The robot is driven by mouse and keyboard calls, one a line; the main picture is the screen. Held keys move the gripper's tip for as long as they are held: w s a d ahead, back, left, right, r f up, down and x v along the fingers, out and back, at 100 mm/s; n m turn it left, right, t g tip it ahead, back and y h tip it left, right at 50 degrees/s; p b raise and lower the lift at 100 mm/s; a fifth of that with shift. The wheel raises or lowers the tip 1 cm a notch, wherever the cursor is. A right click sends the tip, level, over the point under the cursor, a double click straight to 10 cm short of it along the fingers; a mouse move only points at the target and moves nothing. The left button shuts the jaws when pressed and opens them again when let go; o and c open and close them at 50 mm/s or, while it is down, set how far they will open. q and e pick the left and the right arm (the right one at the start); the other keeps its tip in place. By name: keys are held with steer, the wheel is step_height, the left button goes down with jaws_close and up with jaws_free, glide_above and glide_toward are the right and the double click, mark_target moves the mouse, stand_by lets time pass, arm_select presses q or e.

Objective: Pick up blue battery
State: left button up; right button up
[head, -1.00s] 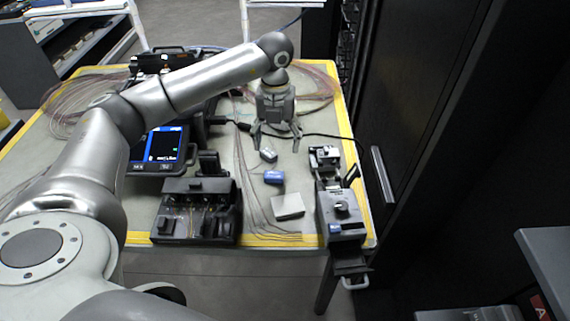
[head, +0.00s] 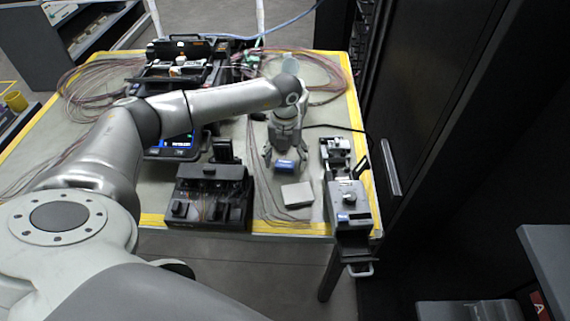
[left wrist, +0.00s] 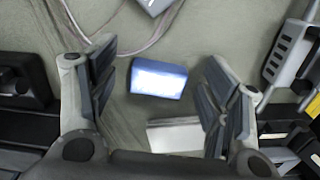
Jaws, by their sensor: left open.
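The blue battery (head: 284,167) lies on the table. In the left wrist view the battery (left wrist: 158,79) shows a bright, glossy top with blue edges. My left gripper (head: 283,160) is above and just behind it in the head view. In the left wrist view my left gripper (left wrist: 157,88) is open, with one finger on each side of the battery and clear gaps between. Nothing is held. My right gripper is not in view.
A pale box (head: 297,195) lies close in front of the battery. A grey device (head: 347,205) stands to the right and a black tool station (head: 208,196) to the left. Thin cables run over the table (head: 262,205). A dark cabinet (head: 430,110) rises beyond the right edge.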

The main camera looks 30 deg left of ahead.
arm_select(q)
steer(key=c, duration=1.1)
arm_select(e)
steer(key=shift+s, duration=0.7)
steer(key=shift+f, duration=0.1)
arm_select(q)
steer(key=shift+r, duration=0.2)
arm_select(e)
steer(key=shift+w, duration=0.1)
